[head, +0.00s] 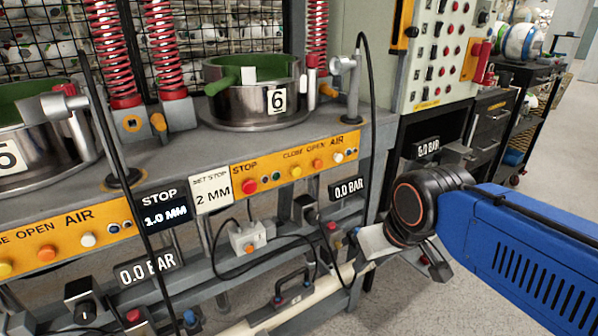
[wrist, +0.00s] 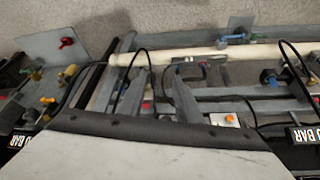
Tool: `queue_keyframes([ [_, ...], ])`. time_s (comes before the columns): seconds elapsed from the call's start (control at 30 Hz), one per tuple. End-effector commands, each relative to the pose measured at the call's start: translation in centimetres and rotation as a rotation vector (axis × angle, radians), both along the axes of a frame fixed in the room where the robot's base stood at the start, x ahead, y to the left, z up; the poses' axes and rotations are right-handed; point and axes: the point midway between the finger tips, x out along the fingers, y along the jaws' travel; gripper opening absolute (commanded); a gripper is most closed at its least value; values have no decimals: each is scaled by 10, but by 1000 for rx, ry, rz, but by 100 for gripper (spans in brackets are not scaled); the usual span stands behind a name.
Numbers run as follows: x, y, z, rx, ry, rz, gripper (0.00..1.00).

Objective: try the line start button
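I cannot read any label marking a line start button. A pale upright control panel (head: 438,55) at the top right of the head view carries several buttons and switches with small labels. On the press front, an orange strip (head: 290,170) holds red, yellow, orange and white buttons. A small grey box with an orange button (head: 248,238) hangs below it; a similar box (wrist: 225,119) shows in the wrist view. My gripper (head: 405,250) is at the end of the blue arm, right of the press and below the panel.
The press bench has steel cup 6 (head: 255,105), red springs (head: 160,40) and a hose stand (head: 347,85). Pressure displays read 0.0 BAR (head: 348,188) and 5.0 BAR (head: 428,149). A dark trolley (head: 515,115) stands at right. Bare floor (head: 560,150) lies beyond my arm.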

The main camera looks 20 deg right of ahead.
Motion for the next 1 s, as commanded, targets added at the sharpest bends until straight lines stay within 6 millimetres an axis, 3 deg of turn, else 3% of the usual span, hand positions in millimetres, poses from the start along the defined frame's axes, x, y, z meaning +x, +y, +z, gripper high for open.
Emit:
queue_keyframes([
  [0.27,0,0,0,0,0,0,31],
  [0.4,0,0,0,0,0,0,3],
  [0.43,0,0,0,0,0,0,0],
  [1.0,0,0,0,0,0,0,0],
])
